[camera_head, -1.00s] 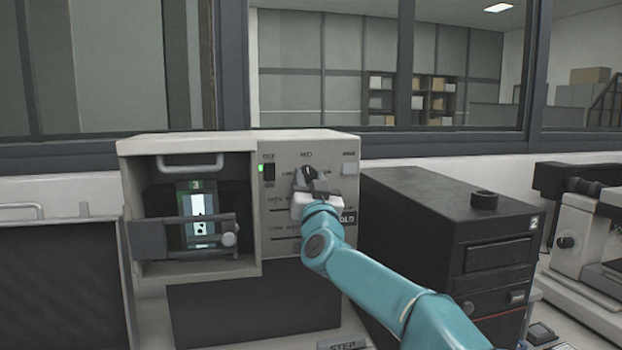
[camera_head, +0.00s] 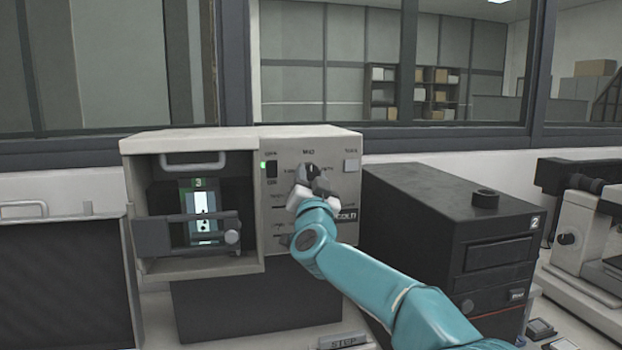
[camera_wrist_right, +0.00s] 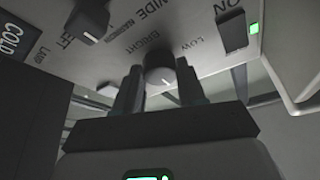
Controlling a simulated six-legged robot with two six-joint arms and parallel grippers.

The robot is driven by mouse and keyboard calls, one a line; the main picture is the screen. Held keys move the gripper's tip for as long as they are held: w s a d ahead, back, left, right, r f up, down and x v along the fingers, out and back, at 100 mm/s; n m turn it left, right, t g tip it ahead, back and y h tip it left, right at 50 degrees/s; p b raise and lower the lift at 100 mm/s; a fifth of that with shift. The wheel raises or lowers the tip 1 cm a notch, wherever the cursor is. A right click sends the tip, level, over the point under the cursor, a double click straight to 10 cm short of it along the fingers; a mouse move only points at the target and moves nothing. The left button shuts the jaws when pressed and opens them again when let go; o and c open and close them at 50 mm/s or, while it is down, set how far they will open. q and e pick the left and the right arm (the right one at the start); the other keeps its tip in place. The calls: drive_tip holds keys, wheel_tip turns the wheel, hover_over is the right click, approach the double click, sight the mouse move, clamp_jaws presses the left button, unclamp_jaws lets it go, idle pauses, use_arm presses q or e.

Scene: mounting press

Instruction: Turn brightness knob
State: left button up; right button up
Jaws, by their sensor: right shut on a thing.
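The brightness knob (camera_head: 310,170) is a dark round knob on the upper front panel of the beige press unit. It also shows in the right wrist view (camera_wrist_right: 160,77), with a light pointer mark and the words BRIGHT and LOW printed near it. My right gripper (camera_head: 311,183) is at the panel, shut on the knob. In the right wrist view its dark fingers (camera_wrist_right: 159,85) stand on either side of the knob. The gripper hides part of the knob in the head view. My left gripper is not in view.
A switch (camera_head: 271,169) with a green light sits left of the knob. A second dark knob (camera_wrist_right: 88,20) is on the same panel. A lit slide chamber (camera_head: 200,222) is at left.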

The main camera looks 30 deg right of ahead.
drive_tip(key=o, duration=0.9)
drive_tip(key=shift+r, duration=0.2)
drive_tip(key=shift+o, duration=0.8)
drive_tip(key=shift+f, duration=0.1)
drive_tip(key=shift+s+a+f+b, duration=0.1)
drive_tip(key=shift+s+f+b, duration=0.1)
drive_tip(key=shift+s+b, duration=0.1)
drive_tip(key=b+v, duration=0.5)
drive_tip(key=v, duration=1)
drive_tip(key=shift+s, duration=0.25)
drive_tip(key=shift+a, duration=0.1)
